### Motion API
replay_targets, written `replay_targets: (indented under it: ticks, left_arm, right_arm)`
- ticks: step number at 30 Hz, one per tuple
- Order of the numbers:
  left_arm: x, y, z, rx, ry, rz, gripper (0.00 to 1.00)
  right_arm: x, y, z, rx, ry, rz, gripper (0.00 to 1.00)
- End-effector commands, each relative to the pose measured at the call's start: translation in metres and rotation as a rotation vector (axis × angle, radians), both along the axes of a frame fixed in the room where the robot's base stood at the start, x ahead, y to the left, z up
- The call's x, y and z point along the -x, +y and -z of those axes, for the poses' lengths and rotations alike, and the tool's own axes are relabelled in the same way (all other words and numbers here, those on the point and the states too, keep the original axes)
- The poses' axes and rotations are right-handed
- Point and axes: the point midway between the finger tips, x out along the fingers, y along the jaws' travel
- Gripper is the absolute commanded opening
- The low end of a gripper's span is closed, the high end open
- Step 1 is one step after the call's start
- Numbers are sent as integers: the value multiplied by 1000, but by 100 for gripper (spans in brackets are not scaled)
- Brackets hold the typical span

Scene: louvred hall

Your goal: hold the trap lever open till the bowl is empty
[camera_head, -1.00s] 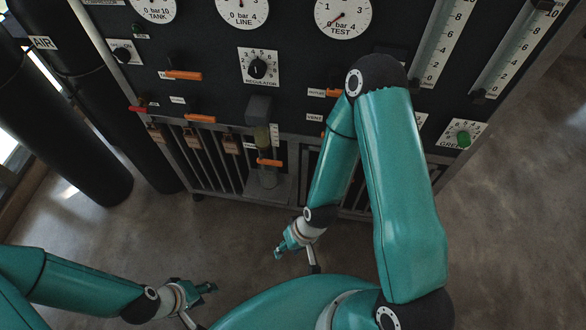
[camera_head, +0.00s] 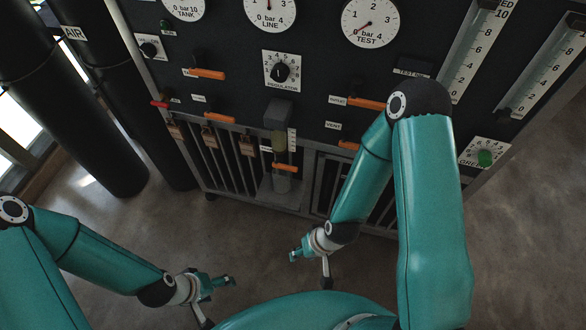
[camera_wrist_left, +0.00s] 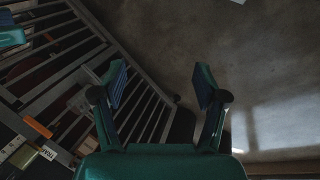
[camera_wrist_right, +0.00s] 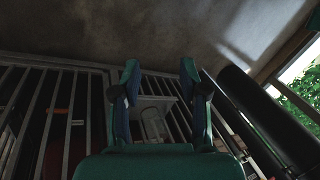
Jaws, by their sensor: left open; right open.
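The trap is mounted low in the middle of the dark panel, with a grey block (camera_head: 278,114) on top and a yellowish bowl (camera_head: 279,142) under it. The bowl's content is too small to judge. The orange trap lever (camera_head: 285,168) sticks out sideways below the bowl. A clear vessel (camera_head: 282,184) stands under it. In the left wrist view the TRAP label (camera_wrist_left: 38,128) shows at the lower left. My left gripper (camera_head: 226,281) is open and empty, in front of the panel and apart from the lever. My right gripper (camera_head: 294,255) is open and empty, also apart from it.
Other orange handles sit on the panel, at left (camera_head: 207,73) and at right (camera_head: 366,104), partly near my right arm. Tags (camera_head: 216,118) hang left of the trap. Black cylinders (camera_head: 98,130) stand at left. The floor (camera_head: 110,225) before the panel is clear.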

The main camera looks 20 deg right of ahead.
Motion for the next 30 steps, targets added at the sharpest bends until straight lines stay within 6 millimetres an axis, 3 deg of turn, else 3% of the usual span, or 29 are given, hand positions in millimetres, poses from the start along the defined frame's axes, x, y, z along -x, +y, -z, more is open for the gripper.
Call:
replay_targets:
  ticks: [3, 8, 12, 15, 21, 25, 30]
  left_arm:
    - [0, 0, 37, 0, 1, 0, 87]
    - [0, 0, 97, 0, 1, 0, 87]
    - [0, 0, 155, 0, 1, 0, 87]
    - [0, 0, 191, 0, 1, 0, 87]
    - [0, 0, 243, 0, 1, 0, 87]
    - [0, 0, 258, 0, 1, 0, 87]
    - [0, 0, 262, 0, 0, 0, 87]
  right_arm:
    - [-36, 9, 30, 80, -162, -85, 44]
    - [-110, 10, 57, 332, -488, -250, 44]
    - [-166, 9, 55, 700, -748, -417, 44]
    - [-187, 8, 40, 1005, -853, -518, 44]
    - [-186, 12, 2, 1530, -846, -639, 44]
    - [-175, 14, -16, 1727, -782, -675, 44]
    - [-171, 13, -27, 1819, -734, -691, 44]
